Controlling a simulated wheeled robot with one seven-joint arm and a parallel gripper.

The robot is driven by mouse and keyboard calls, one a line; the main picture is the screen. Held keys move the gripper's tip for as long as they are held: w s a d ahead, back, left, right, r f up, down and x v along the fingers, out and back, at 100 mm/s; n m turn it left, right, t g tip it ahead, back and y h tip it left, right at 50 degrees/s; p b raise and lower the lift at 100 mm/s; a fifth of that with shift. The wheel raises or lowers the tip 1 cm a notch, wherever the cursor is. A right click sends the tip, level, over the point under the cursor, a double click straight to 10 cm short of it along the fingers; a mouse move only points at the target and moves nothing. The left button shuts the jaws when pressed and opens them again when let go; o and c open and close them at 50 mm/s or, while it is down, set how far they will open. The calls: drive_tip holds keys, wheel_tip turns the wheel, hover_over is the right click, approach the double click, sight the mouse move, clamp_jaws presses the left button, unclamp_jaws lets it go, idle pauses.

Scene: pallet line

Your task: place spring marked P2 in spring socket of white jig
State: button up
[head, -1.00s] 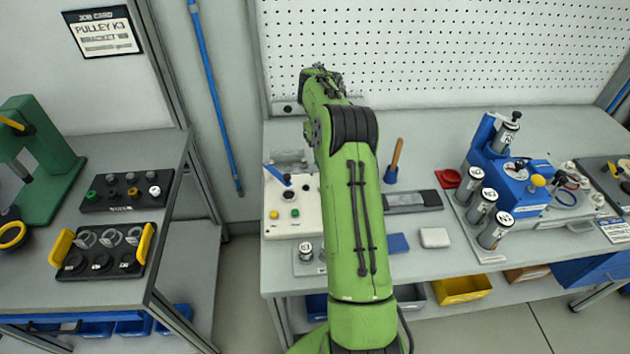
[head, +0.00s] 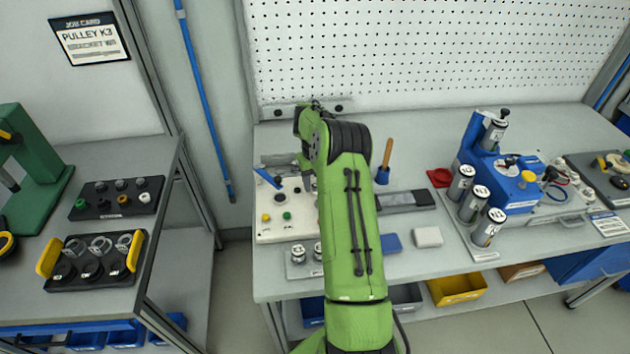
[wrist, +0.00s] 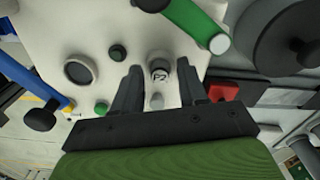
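The white jig (head: 268,232) stands on the bench, left of my arm in the head view. It carries a blue lever, a yellow button and a green button. In the wrist view its white top (wrist: 60,30) fills the upper middle. The spring marked P2 (wrist: 160,76) shows its labelled end between my gripper's fingers, over the jig. My gripper (wrist: 160,78) is open, with a visible gap on each side of the spring. I cannot tell how deep the spring sits in a socket. A dark ringed hole (wrist: 78,70) is to its left. In the head view my arm hides the fingertips.
A small rack with two marked pieces (head: 298,254) stands in front of the jig. A blue block (head: 391,243) and a white block (head: 427,237) lie right of my arm. A blue fixture (head: 510,178) with several labelled cylinders stands further right. A red part (wrist: 222,91) is close to the right finger.

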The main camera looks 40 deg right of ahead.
sight(315, 184)
wheel_tip(315, 184, up, 12)
drive_tip(key=r+p, duration=0.1)
drive_tip(key=p, duration=0.1)
drive_tip(key=s+a+r+n+t+h, duration=0.1)
drive_tip(key=s+a+r+n, duration=0.2)
drive_tip(key=a+r+n, duration=0.55)
drive_tip(key=s+a+r+n+t+h, duration=0.1)
drive_tip(key=s+a+r+n, duration=0.2)
drive_tip(key=a+r+n, duration=0.5)
drive_tip(key=s+a+f+n+t+y, duration=0.1)
drive_tip(key=s+a+f+n, duration=0.1)
drive_tip(key=s+a+n, duration=0.5)
drive_tip(key=s+a+f+n+t+y, duration=0.1)
drive_tip(key=s+a+n, duration=0.5)
drive_tip(key=s+n, duration=0.7)
drive_tip(key=f+n+t, duration=0.1)
drive_tip(key=n, duration=0.2)
drive_tip(key=shift+a+t, duration=0.3)
drive_tip(key=shift+a, duration=0.1)
drive_tip(key=shift+r, duration=0.1)
